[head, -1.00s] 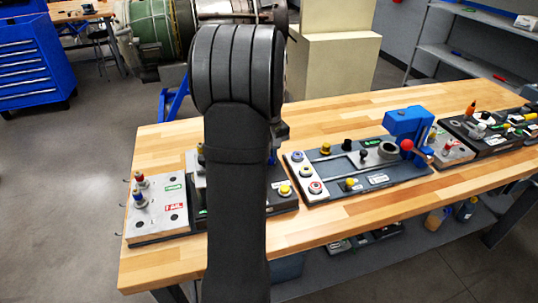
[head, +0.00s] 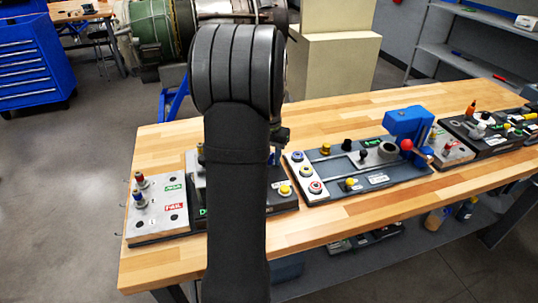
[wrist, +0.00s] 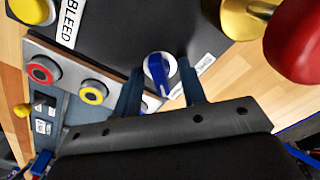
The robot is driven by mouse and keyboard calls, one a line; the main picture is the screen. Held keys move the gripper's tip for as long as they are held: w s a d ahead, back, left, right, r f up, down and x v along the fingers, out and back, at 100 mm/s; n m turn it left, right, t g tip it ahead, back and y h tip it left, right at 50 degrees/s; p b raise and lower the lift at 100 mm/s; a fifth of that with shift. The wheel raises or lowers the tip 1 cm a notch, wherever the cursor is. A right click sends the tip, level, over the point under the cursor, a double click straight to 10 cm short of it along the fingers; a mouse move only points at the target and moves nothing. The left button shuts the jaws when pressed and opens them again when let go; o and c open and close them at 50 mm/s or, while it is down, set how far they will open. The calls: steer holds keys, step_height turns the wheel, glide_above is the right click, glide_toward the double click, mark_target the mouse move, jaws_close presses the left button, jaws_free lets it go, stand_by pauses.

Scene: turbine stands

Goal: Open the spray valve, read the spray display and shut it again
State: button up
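In the wrist view my gripper (wrist: 161,76) is open, with one finger on each side of a blue knob (wrist: 159,74) on a round white base. A small gap shows between the knob and each finger. The knob stands on a dark panel (wrist: 120,38). A white label beside it is partly hidden by a finger, so I cannot read whether this is the spray valve. No spray display can be made out. In the head view my arm hides the gripper and the knob.
A red ball on a brass stem (wrist: 295,40) stands close on the right. A yellow button (wrist: 33,10) sits by a BLEED label. Ringed buttons (wrist: 43,71) lie left. In the head view, a blue block (head: 405,123) and other panels stand on the wooden bench (head: 330,115).

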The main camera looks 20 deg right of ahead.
steer(key=shift+o, duration=0.8)
steer(key=shift+r, duration=2.5)
steer(key=shift+c, duration=0.3)
